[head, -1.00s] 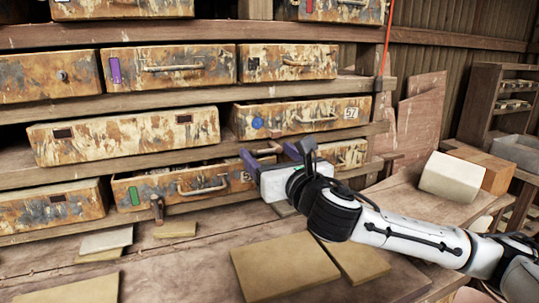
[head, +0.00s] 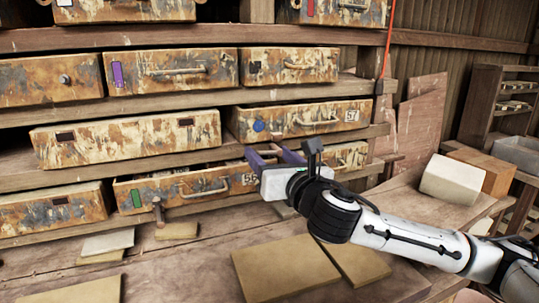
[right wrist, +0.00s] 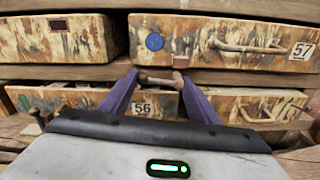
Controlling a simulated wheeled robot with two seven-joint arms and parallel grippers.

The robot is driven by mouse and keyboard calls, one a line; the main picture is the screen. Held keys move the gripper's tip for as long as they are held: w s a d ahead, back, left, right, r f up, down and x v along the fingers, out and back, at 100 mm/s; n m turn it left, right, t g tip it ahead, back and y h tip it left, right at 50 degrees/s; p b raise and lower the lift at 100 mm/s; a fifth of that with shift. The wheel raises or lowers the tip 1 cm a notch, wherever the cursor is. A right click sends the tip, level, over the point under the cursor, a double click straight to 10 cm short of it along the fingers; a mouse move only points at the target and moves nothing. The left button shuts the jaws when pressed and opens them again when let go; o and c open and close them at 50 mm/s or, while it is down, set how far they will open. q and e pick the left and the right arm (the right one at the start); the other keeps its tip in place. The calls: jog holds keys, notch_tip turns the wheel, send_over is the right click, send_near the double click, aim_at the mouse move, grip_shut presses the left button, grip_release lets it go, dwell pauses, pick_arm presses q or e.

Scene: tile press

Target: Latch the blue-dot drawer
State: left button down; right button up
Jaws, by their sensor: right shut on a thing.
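The blue-dot drawer (head: 281,117) sits in the rack with a blue disc at its left, a bar handle and a "57" label. It also fills the upper right of the right wrist view (right wrist: 190,42). Just below its front, at the shelf edge, is a small wooden latch bar (right wrist: 160,80), lying roughly level. My right gripper (head: 273,152) is shut on this latch bar, with a purple finger at each end of it. The gripper partly hides the "56" drawer behind it. My left gripper is not in view.
The green-marked drawer (head: 180,192) is below left, with another wooden latch (head: 158,212) standing upright before it. Flat tan tiles (head: 284,268) lie on the bench. A pale block (head: 449,178) and an orange-brown box (head: 487,170) stand at the right.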

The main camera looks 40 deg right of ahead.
jog(key=m+p, duration=0.1)
jog(key=m, duration=0.2)
jog(key=d+r+m+p, duration=0.1)
jog(key=m, duration=0.2)
jog(key=m+p, duration=0.1)
jog(key=m, duration=0.2)
jog(key=shift+s+d+r, duration=0.15)
jog(key=shift+d+r, duration=0.05)
jog(key=shift+r, duration=0.15)
jog(key=m, duration=0.2)
jog(key=d+m+p, duration=0.1)
jog(key=m, duration=0.4)
jog(key=shift+s+d+r+m, duration=0.1)
jog(key=shift+s+d+m, duration=0.1)
jog(key=shift+d+m, duration=0.1)
jog(key=o, duration=0.8)
jog(key=shift+o, duration=0.9)
